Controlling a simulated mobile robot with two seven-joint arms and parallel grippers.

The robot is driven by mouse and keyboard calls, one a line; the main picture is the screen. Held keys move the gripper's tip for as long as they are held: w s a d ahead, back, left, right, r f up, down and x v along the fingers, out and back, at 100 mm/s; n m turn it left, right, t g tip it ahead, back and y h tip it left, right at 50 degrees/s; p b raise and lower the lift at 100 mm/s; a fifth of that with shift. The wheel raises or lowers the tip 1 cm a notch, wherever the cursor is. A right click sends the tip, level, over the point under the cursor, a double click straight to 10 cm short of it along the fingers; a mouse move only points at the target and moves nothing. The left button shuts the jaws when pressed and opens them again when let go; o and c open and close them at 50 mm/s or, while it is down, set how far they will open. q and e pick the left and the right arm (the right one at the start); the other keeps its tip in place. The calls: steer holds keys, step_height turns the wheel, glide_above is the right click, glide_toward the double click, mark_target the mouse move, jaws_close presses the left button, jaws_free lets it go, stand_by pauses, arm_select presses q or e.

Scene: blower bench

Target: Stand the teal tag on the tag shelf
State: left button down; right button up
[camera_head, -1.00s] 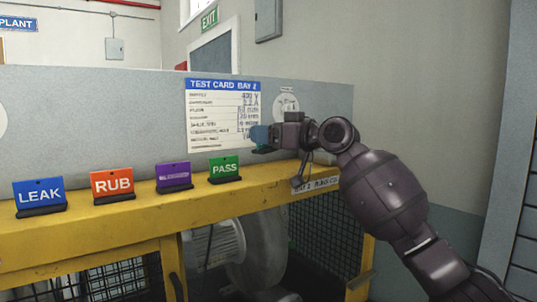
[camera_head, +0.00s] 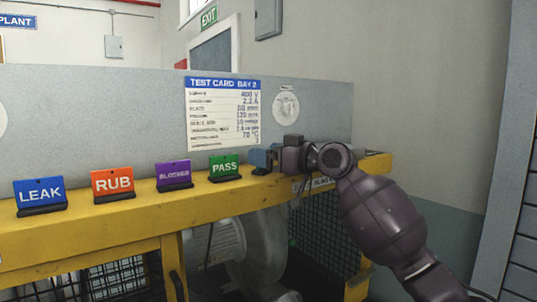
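My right gripper (camera_head: 274,157) is at the right part of the yellow tag shelf (camera_head: 110,214), just right of the green PASS tag (camera_head: 224,165). A blue-teal piece, which looks like the teal tag (camera_head: 260,158), shows at its fingertips, and the gripper appears shut on it. The tag's face and any lettering cannot be made out. Its lower edge is close to the shelf top near a dark strip; I cannot tell whether it touches. My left gripper is out of view.
A blue LEAK tag (camera_head: 40,194), an orange RUB tag (camera_head: 113,184) and a purple BLOCKED tag (camera_head: 174,174) stand in dark holders along the shelf. A grey panel with a test card (camera_head: 222,112) rises behind. A motor and blower (camera_head: 262,255) sit below.

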steer(key=shift+o, duration=0.8)
steer(key=shift+r, duration=0.2)
steer(key=v, duration=1.2)
steer(key=shift+d+f, duration=0.1)
steer(key=shift+f, duration=0.05)
